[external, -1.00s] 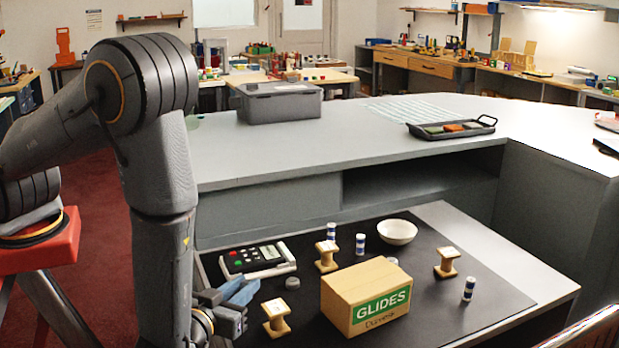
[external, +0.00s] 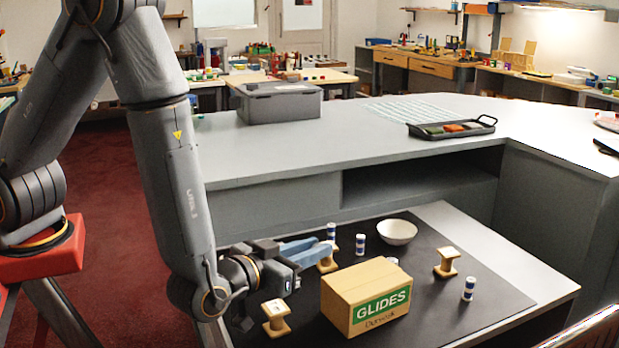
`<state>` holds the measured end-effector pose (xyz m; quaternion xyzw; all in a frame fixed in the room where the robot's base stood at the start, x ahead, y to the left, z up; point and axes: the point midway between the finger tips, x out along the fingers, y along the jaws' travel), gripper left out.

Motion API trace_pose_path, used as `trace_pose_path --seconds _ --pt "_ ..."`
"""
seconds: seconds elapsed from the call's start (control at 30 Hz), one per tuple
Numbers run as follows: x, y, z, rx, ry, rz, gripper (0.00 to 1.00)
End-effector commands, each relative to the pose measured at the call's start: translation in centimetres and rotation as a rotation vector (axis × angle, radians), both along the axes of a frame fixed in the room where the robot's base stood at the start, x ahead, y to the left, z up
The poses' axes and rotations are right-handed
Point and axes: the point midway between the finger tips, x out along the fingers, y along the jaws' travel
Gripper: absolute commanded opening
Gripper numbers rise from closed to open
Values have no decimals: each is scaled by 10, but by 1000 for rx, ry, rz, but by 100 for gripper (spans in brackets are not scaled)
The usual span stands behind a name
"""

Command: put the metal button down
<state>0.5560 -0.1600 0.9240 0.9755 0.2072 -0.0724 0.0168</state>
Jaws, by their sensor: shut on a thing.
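My gripper (external: 325,249), with blue fingers, is over the left part of the black mat (external: 430,313), near the rear wooden spool. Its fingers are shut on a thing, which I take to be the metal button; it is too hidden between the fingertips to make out. A small grey disc (external: 392,261) shows partly behind the cardboard box; I cannot tell what it is.
The GLIDES box (external: 347,303) stands in front of the gripper to the right. Wooden spools (external: 447,262), blue-and-white rolls (external: 469,289) and a white bowl (external: 397,232) stand around it. The mat's right part has free room. The grey counter (external: 330,158) rises behind.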

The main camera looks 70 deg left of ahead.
Motion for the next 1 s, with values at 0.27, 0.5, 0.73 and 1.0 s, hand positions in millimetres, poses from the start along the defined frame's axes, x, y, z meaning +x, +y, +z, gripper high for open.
trace_pose_path --seconds 0.27,0.5,0.73,1.0 --pt "64 -43 49 -4 -4 -244 0" --pt "75 -53 49 -1 3 -305 0" --pt "74 -53 14 -1 4 -305 0" --pt "75 -53 -7 -2 2 -304 0"
